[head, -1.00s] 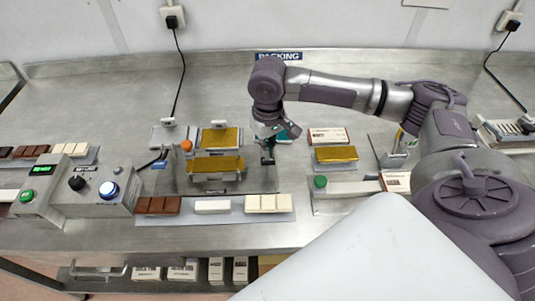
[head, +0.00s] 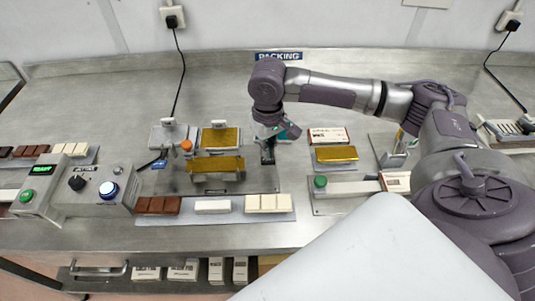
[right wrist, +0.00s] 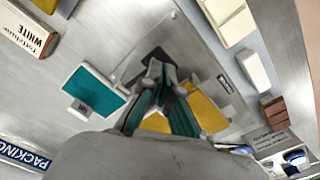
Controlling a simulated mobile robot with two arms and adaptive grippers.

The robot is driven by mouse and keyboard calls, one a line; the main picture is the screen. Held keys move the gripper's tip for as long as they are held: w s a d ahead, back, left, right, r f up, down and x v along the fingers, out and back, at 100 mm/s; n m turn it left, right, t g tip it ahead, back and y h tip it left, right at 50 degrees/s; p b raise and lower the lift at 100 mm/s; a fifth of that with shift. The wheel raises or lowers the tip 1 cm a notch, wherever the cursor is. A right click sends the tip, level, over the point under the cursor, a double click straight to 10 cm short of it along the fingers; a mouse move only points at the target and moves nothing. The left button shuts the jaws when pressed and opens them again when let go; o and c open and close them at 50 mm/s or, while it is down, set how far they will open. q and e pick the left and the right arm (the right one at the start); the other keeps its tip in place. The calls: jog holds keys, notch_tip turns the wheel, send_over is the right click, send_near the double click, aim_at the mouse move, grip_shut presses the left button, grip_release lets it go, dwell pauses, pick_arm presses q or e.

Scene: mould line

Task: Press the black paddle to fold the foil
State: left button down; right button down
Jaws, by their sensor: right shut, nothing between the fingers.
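The black paddle (head: 267,156) stands at the right end of the fold station, beside the gold foil. It also shows in the right wrist view (right wrist: 154,58), just beyond my fingertips. One gold foil piece (head: 216,164) lies at the front of the station and another (head: 219,138) behind it. My right gripper (head: 269,141) is shut and empty, pointing down at the paddle. The right wrist view shows its teal-lined fingers (right wrist: 160,75) overlapping the paddle; whether they touch it I cannot tell. My left gripper is out of view.
An orange knob (head: 186,146) is at the station's left. A tray (head: 215,218) with brown and white bars lies in front. A control box (head: 107,186) with a lit blue button stands left. A gold block (head: 336,153) and a green button (head: 320,181) are at the right.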

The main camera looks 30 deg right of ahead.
jog(key=shift+f+b, duration=0.6)
jog(key=shift+f, duration=2.55)
jog(key=shift+r+p, duration=5.1)
jog(key=shift+p, duration=1.45)
